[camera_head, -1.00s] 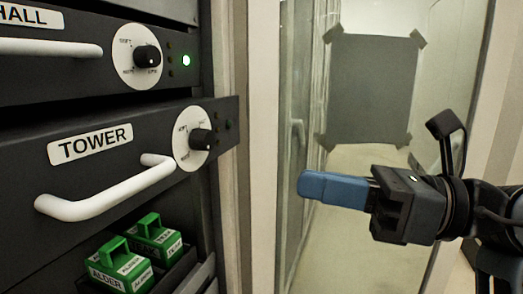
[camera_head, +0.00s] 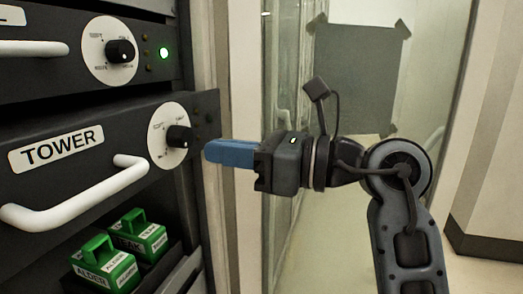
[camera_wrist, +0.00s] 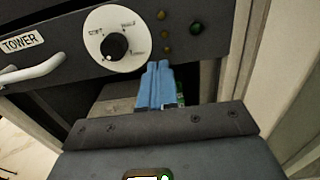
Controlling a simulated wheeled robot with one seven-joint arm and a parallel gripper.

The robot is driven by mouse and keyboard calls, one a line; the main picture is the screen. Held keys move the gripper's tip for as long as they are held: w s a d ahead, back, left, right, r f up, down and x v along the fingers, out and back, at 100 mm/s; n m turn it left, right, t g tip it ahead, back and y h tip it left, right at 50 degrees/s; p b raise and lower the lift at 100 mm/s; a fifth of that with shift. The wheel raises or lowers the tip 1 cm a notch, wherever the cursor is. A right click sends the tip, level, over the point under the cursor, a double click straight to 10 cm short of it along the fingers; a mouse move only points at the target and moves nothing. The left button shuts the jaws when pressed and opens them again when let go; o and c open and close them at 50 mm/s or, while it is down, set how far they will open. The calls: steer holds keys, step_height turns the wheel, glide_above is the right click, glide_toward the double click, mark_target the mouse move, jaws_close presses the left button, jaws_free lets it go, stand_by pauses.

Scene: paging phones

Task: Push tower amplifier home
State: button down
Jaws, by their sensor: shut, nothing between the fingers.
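The tower amplifier (camera_head: 125,112) is a dark panel with a white TOWER label, a white handle (camera_head: 85,196) and a white dial (camera_head: 171,137) with a black knob. Its front stands out from the unit above. The wrist view shows its panel (camera_wrist: 70,48) and unlit lamps right of the dial. My gripper (camera_head: 207,151), with blue fingers, is shut and empty at the right end of the panel. In the wrist view the fingertips (camera_wrist: 158,68) overlap the panel's lower edge, right of the knob. I cannot tell whether they touch it.
Above is another amplifier (camera_head: 60,75) with a lit green lamp (camera_head: 163,53). Below, green labelled blocks (camera_head: 105,268) sit on a dark shelf. A pale rack post (camera_head: 205,60) and a glass door or partition (camera_head: 285,70) stand to the right.

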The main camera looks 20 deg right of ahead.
steer(key=shift+x, duration=1)
steer(key=p+x, duration=0.2)
steer(key=x, duration=0.6)
steer(key=shift+r+p, duration=0.1)
steer(key=shift+p, duration=0.25)
